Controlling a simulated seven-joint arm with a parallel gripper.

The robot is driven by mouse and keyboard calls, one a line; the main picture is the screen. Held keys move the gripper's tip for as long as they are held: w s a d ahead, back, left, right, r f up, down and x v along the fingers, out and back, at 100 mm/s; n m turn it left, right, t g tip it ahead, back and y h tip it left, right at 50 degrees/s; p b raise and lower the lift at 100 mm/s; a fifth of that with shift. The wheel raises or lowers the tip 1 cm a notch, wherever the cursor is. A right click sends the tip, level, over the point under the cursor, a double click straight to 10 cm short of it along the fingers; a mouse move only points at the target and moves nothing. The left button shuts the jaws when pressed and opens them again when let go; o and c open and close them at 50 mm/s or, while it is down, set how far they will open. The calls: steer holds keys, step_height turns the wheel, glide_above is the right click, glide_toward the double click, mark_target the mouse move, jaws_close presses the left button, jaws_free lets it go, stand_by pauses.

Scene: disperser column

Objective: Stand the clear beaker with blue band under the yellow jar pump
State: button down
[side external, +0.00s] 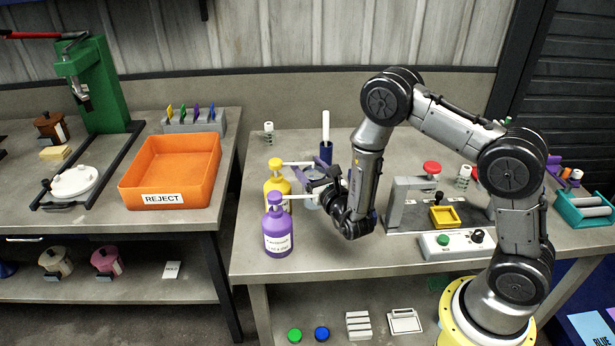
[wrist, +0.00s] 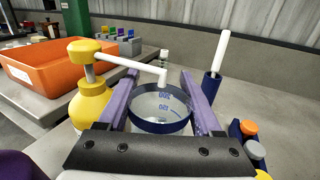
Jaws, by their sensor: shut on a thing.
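The clear beaker with blue band (wrist: 160,122) is upright between the purple fingers of my gripper (wrist: 160,88), which is shut on it. In the side view the beaker (side external: 311,204) is partly hidden by my gripper (side external: 317,184). The yellow jar (wrist: 88,103) with its yellow pump (wrist: 84,50) stands just left of the beaker in the wrist view. Its white spout reaches over the beaker's opening, with the tip near the far part of the rim. The yellow jar (side external: 277,184) also shows in the side view. I cannot tell whether the beaker's base touches the bench.
A purple pump jar (side external: 277,230) stands in front of the yellow one. A dark blue holder with a white rod (side external: 326,150) is behind the gripper. An orange reject tray (side external: 172,168) sits on the left bench, across a gap.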

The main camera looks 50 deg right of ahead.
steer(key=shift+w+d, duration=0.15)
steer(key=shift+w, duration=0.1)
steer(key=shift+w+f, duration=0.1)
steer(key=shift+f, duration=1.65)
steer(key=shift+f, duration=0.15)
steer(key=shift+c, duration=1.7)
jaws_free()
